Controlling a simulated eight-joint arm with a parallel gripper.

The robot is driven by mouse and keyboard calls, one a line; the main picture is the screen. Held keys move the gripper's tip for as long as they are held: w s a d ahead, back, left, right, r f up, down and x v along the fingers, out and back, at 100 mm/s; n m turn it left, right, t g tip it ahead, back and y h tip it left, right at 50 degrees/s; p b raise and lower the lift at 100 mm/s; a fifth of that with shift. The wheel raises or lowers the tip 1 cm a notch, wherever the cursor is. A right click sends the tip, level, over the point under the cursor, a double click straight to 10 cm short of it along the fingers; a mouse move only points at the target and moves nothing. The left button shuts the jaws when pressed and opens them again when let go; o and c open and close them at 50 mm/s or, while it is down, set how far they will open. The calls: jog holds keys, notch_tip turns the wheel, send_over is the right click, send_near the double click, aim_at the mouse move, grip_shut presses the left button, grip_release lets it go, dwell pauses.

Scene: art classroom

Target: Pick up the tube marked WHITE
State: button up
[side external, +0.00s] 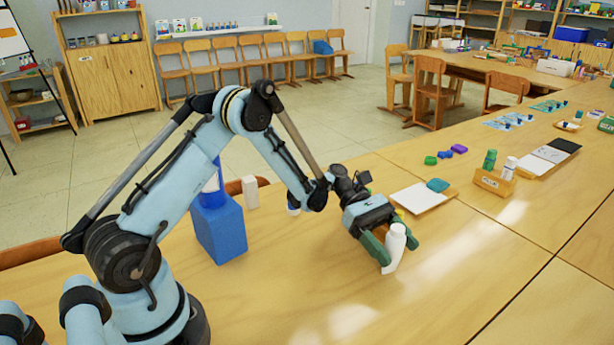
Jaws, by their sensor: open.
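A white tube (395,246) stands, slightly tilted, on the wooden table in the side external view. No lettering on it can be read. My gripper (398,254) reaches down to it with green fingers, one on each side of the tube. The fingers are open around it; I cannot tell whether either touches it. Part of the tube's far side is hidden.
A wooden holder (493,184) with a green bottle (490,159) and a white bottle (509,168) stands to the right. A white pad (418,198) lies behind my gripper. A blue box (220,234) is at left. The front table is clear.

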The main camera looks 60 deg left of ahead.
jog(key=shift+d, duration=0.25)
jog(key=c, duration=1.1)
jog(key=shift+r, duration=0.1)
